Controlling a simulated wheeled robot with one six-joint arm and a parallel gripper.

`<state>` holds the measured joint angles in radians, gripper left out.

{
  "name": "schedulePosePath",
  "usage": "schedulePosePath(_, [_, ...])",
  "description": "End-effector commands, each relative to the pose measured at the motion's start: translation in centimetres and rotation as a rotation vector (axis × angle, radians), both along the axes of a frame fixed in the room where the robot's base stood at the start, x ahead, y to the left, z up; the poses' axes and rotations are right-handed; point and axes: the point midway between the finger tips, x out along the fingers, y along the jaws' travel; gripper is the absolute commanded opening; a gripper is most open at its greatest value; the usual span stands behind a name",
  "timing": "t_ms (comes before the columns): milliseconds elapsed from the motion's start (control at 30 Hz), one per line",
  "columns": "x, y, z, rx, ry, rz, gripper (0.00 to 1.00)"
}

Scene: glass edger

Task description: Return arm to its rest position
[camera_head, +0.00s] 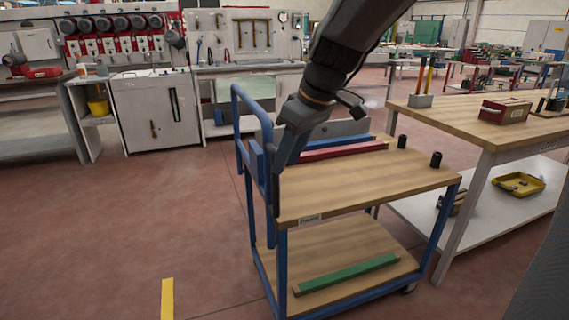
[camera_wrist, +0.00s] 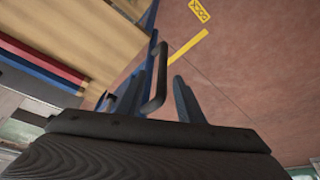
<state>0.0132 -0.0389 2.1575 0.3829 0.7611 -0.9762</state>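My arm reaches down from the top of the head view. My gripper (camera_head: 277,160) is at the near left corner of a blue-framed cart with wooden shelves (camera_head: 365,185). In the wrist view, the two dark fingers of my gripper (camera_wrist: 156,100) stand apart. A black bar handle (camera_wrist: 157,82) shows between them, with a visible gap on the right. I see no object gripped. Whether a finger touches the handle is unclear.
The cart carries a red bar (camera_head: 342,151) and two small black cylinders (camera_head: 402,142); a green bar (camera_head: 345,273) lies on its lower shelf. A wooden table (camera_head: 480,115) stands to the right. The floor at left is open, with a yellow line (camera_head: 167,298).

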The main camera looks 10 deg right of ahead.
Motion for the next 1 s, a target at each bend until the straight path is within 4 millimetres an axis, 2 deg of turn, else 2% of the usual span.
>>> schedulePosePath(233, [-0.1,0.0,-0.1,0.000,0.003,-0.004,0.34])
schedulePosePath(367, [-1.6,-0.5,-0.9,-0.007,0.046,-0.062,0.34])
schedulePosePath(467, [-4.6,-1.5,-2.4,-0.023,0.124,-0.177,0.34])
schedulePosePath(700, [-14.2,-4.4,-6.1,-0.094,0.309,-0.522,0.34])
schedulePosePath(800, [-17.2,-5.2,-6.9,-0.118,0.350,-0.623,0.34])
schedulePosePath(900, [-18.9,-5.6,-7.4,-0.132,0.371,-0.687,0.34])
schedulePosePath(1000, [-19.6,-5.6,-7.7,-0.137,0.379,-0.713,0.34])
